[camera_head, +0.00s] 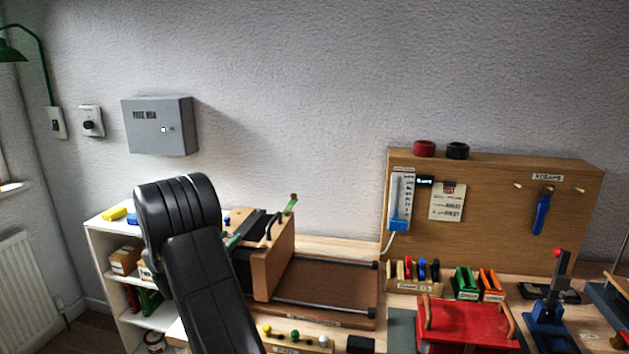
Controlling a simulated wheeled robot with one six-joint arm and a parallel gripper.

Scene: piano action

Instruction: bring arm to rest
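A black, jointed link of my arm (205,275) rises from the bottom edge left of centre and bends at a rounded, ribbed elbow at its top. It covers part of the bench and the shelf behind it. My gripper is not visible in this view, so I cannot see its fingers or whether it holds anything. Behind and to the right of the arm stands a wooden piano-action model (272,262) on a brown base with metal rails.
A white shelf unit (100,245) stands to the left. On the bench are a red toolbox-like case (465,325), a blue press (550,325), colored racks (465,283) and a tray of colored knobs (297,341). A wooden tool board (495,210) stands behind.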

